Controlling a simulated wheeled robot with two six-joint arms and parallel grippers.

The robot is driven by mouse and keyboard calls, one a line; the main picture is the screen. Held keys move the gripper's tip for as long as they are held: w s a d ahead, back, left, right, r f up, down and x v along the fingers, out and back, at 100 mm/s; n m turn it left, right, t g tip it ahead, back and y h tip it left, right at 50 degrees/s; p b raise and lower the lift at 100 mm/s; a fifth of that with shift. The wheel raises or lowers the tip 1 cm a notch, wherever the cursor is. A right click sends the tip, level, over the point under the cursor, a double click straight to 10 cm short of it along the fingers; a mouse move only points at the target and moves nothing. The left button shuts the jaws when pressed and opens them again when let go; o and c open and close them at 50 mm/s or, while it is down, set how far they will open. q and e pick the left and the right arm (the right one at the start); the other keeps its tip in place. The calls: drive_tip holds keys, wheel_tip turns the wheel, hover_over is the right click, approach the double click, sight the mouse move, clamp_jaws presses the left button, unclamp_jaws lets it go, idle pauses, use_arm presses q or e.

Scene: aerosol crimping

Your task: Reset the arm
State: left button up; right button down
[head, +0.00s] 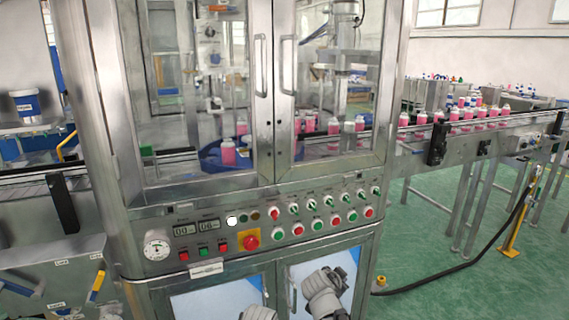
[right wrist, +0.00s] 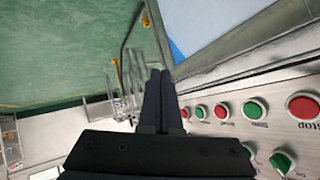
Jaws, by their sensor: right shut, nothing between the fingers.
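My right gripper (right wrist: 160,76) is in the right wrist view, its two dark fingers shut together with nothing between them. The crimping machine's control panel (right wrist: 250,118) is to the right of the fingers in that view. In the head view, grey-white parts of my arms show low in front of the machine's lower doors. No gripper fingers can be made out there, and my left gripper is not in view. The control panel (head: 210,252) spans the machine front, with a gauge, displays, a red emergency knob and several green and red buttons.
The machine's glass doors (head: 272,90) are shut, with pink bottles (head: 228,152) behind them. A conveyor (head: 470,128) carries several pink bottles off to the right. A black hose (head: 450,268) lies on the green floor. The floor at right is mostly open.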

drive_tip(key=s+a+f+n+g+y, duration=0.1)
drive_tip(key=s+a+f+n+g, duration=0.3)
drive_tip(key=s, duration=0.4)
drive_tip(key=s+a+f+n+g+y, duration=0.2)
drive_tip(key=s+a+n, duration=0.2)
drive_tip(key=s+n, duration=0.3)
drive_tip(key=s+a+f+n+g+y, duration=0.1)
drive_tip(key=s+a+f+n+g, duration=0.3)
drive_tip(key=s, duration=0.6)
use_arm(q)
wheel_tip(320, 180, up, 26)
drive_tip(key=p, duration=2.6)
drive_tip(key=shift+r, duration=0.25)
use_arm(e)
wheel_tip(320, 180, up, 28)
drive_tip(key=shift+w+a+f+t+y, duration=0.2)
drive_tip(key=shift+a+f+t+y, duration=0.1)
drive_tip(key=shift+a+t, duration=0.15)
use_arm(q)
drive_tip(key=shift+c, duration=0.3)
